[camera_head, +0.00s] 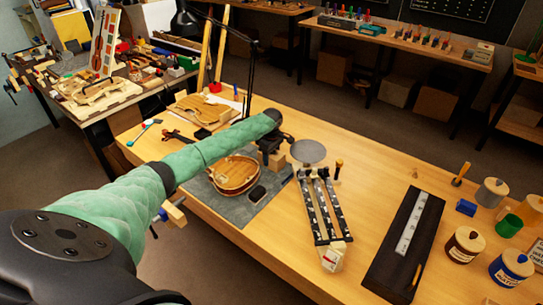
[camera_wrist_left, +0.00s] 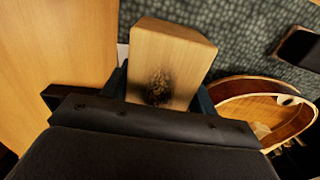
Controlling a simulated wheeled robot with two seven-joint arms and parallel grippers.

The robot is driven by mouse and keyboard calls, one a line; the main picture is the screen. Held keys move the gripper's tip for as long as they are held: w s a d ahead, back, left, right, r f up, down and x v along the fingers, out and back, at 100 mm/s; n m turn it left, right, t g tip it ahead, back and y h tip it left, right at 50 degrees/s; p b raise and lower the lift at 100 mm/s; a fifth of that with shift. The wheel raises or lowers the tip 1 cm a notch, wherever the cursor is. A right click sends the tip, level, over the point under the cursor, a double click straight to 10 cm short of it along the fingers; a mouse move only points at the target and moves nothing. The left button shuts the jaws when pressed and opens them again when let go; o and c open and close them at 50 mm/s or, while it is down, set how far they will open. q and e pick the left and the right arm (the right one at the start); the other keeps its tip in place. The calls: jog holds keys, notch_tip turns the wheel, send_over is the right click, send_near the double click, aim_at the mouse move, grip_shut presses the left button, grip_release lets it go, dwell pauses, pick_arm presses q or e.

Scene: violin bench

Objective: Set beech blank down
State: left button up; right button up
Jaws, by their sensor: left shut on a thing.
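The beech blank (camera_wrist_left: 175,48) is a pale wooden block with a dark scorched patch on its near face. It sits between the two fingers of my left gripper (camera_wrist_left: 162,92), which is shut on it. In the head view my left gripper (camera_head: 271,146) points down over the bench beside the grey mat, and the blank (camera_head: 277,161) shows just below it. I cannot tell whether the blank touches the surface under it. My right gripper is not in view.
A violin body (camera_head: 235,175) lies on the grey mat (camera_head: 262,212), close to the gripper. A round grey disc (camera_head: 308,152) and a long dark frame (camera_head: 325,208) stand to the right. A black tray (camera_head: 390,262) and several jars are farther right. Bare bench (camera_head: 370,165) lies between.

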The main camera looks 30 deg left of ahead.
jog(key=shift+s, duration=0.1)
pick_arm(q)
jog(key=o, duration=1.1)
jog(key=shift+f, duration=0.1)
jog(key=shift+c, duration=0.2)
jog(key=shift+o, duration=0.7)
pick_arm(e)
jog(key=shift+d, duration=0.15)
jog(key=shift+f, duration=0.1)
pick_arm(q)
jog(key=shift+r, duration=0.6)
notch_tip(320, 180, up, 10)
jog(key=b, duration=0.3)
jog(key=shift+f, duration=0.15)
jog(key=shift+r+b, duration=0.3)
jog(key=shift+r, duration=0.4)
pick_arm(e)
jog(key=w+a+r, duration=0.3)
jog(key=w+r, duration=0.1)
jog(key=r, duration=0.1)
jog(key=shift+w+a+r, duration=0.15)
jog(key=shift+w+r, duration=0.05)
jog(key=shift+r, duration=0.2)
